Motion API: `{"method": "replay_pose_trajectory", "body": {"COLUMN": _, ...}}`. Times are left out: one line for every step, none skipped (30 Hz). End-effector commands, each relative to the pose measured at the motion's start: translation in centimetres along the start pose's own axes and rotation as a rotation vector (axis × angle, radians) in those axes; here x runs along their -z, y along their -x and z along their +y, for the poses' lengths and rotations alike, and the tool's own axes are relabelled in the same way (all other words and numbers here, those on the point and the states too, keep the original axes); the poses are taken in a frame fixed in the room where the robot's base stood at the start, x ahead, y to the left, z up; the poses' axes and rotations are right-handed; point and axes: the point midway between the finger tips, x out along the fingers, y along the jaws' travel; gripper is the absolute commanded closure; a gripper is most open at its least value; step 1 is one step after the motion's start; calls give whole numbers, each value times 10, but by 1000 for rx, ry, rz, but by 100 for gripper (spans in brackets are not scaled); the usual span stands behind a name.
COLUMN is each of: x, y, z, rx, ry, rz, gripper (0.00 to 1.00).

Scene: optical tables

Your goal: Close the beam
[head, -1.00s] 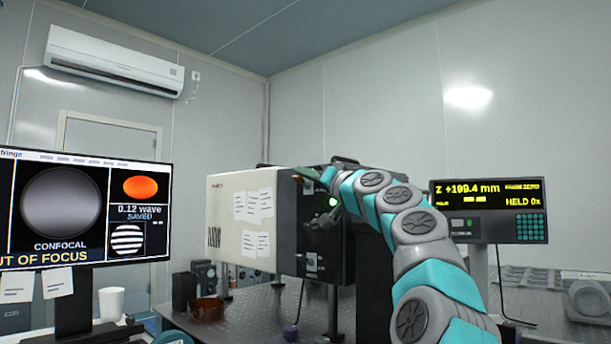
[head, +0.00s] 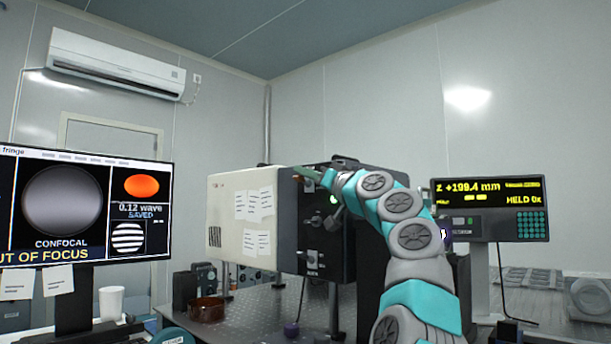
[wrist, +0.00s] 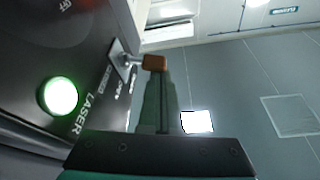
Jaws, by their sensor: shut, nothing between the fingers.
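The laser unit (head: 240,215) is a pale box with a black front panel (head: 318,235). A lit green button (wrist: 60,96) sits by the word LASER in the wrist view; it also shows in the head view (head: 334,199). Beside it, a metal stem on a small plate carries an orange-brown lever knob (wrist: 155,62), with small labels alongside that are hard to read. My gripper (wrist: 160,80) is shut and empty, its fingertips at the knob; I cannot tell whether they touch. In the head view my gripper (head: 325,175) is at the panel's upper edge.
A monitor (head: 85,205) stands left and reads OUT OF FOCUS. A readout (head: 489,209) at right shows Z +199.4 mm and HELD 0x. A brown dish (head: 207,309) and a white cup (head: 111,300) stand lower left. Posts and cables rise below the box.

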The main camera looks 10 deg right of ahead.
Motion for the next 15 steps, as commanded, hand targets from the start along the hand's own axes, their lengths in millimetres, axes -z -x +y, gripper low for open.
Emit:
{"method": "replay_pose_trajectory", "body": {"x": -4, "y": -1, "z": 3, "rx": 0, "ry": 14, "rz": -4, "gripper": 100}}
{"method": "replay_pose_trajectory", "body": {"x": -4, "y": 0, "z": 3, "rx": 3, "ry": 19, "rz": -4, "gripper": 100}}
{"method": "replay_pose_trajectory", "body": {"x": -3, "y": 1, "z": 2, "rx": 7, "ry": 29, "rz": -4, "gripper": 100}}
{"method": "replay_pose_trajectory", "body": {"x": -3, "y": 1, "z": 2, "rx": 9, "ry": 36, "rz": -3, "gripper": 100}}
{"method": "replay_pose_trajectory", "body": {"x": -3, "y": 1, "z": 2, "rx": 12, "ry": 43, "rz": -2, "gripper": 100}}
{"method": "replay_pose_trajectory", "body": {"x": -3, "y": 2, "z": 1, "rx": 14, "ry": 43, "rz": -1, "gripper": 100}}
{"method": "replay_pose_trajectory", "body": {"x": -3, "y": 2, "z": 0, "rx": 14, "ry": 42, "rz": -2, "gripper": 100}}
{"method": "replay_pose_trajectory", "body": {"x": -3, "y": 2, "z": 0, "rx": 14, "ry": 41, "rz": -1, "gripper": 100}}
{"method": "replay_pose_trajectory", "body": {"x": -4, "y": 2, "z": 0, "rx": 14, "ry": 41, "rz": -2, "gripper": 100}}
{"method": "replay_pose_trajectory", "body": {"x": -4, "y": 2, "z": 0, "rx": 14, "ry": 41, "rz": -2, "gripper": 100}}
{"method": "replay_pose_trajectory", "body": {"x": -4, "y": 2, "z": 0, "rx": 14, "ry": 41, "rz": -2, "gripper": 100}}
{"method": "replay_pose_trajectory", "body": {"x": -5, "y": 2, "z": 0, "rx": 14, "ry": 41, "rz": -2, "gripper": 100}}
{"method": "replay_pose_trajectory", "body": {"x": -6, "y": 2, "z": 0, "rx": 14, "ry": 40, "rz": -2, "gripper": 100}}
{"method": "replay_pose_trajectory", "body": {"x": -7, "y": 2, "z": 0, "rx": 14, "ry": 41, "rz": -2, "gripper": 100}}
{"method": "replay_pose_trajectory", "body": {"x": -8, "y": 3, "z": 0, "rx": 14, "ry": 41, "rz": -2, "gripper": 100}}
